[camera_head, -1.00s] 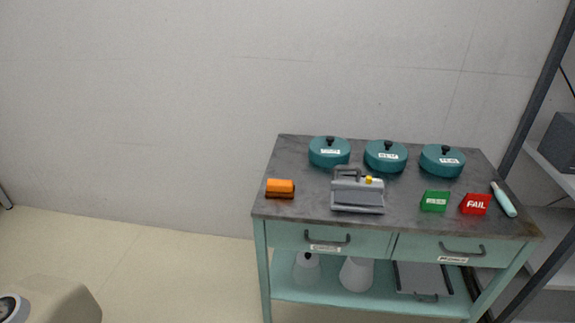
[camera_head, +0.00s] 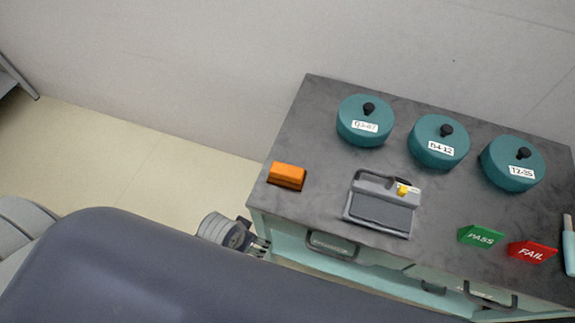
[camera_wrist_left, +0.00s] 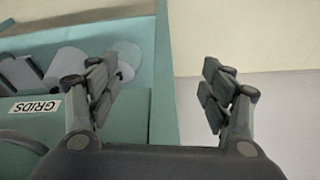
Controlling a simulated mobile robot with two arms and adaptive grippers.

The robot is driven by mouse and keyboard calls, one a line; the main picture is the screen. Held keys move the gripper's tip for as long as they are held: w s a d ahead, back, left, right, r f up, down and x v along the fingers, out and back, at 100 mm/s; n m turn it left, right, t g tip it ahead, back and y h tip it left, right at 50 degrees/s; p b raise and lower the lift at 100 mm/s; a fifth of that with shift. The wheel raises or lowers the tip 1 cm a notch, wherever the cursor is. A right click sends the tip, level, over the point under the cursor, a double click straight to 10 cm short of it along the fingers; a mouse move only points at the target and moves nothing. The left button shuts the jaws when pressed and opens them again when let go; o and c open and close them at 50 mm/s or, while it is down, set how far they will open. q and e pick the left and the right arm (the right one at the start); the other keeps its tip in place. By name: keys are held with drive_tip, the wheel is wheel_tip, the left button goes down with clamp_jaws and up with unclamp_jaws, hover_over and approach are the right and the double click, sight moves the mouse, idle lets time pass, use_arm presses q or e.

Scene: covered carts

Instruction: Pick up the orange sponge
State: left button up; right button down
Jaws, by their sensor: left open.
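The orange sponge (camera_head: 287,174) lies on the left end of the grey cart top (camera_head: 325,120), close to its left edge; its lower layer is dark. My left gripper (camera_head: 260,246) is partly visible in the head view, beside the cart's front left corner, below and in front of the sponge and apart from it. In the left wrist view its fingers (camera_wrist_left: 160,88) are spread wide with nothing between them. The sponge is not in the wrist view. My right gripper is not in view.
Three teal lidded pots (camera_head: 365,121) stand along the back. A grey device (camera_head: 382,209) with a yellow knob is right of the sponge. Green PASS (camera_head: 481,236) and red FAIL (camera_head: 532,251) blocks stand farther right. A drawer labelled GRIDS (camera_wrist_left: 35,108) shows in the wrist view.

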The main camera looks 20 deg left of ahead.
use_arm(q)
wheel_tip(320, 180, up, 15)
drive_tip(key=d+p, duration=0.2)
drive_tip(key=w+d+r+m+h, duration=0.4)
drive_tip(key=w+d+r+m, duration=0.2)
drive_tip(key=w+d+m, duration=0.5)
drive_tip(key=m+g+y, duration=0.3)
drive_tip(key=m+y, duration=0.1)
approach(287, 170)
drive_tip(key=shift+s+d, duration=0.15)
drive_tip(key=shift+d, duration=0.15)
drive_tip(key=shift+a+f, duration=0.15)
wheel_tip(287, 170, down, 5)
drive_tip(key=shift+f+p, duration=0.1)
drive_tip(key=shift+p, duration=0.45)
wheel_tip(287, 170, down, 4)
drive_tip(key=shift+f+p, duration=0.1)
drive_tip(key=shift+p, duration=0.6)
drive_tip(key=shift+w+f, duration=0.2)
drive_tip(key=shift+f, duration=0.25)
drive_tip(key=c, duration=1.1)
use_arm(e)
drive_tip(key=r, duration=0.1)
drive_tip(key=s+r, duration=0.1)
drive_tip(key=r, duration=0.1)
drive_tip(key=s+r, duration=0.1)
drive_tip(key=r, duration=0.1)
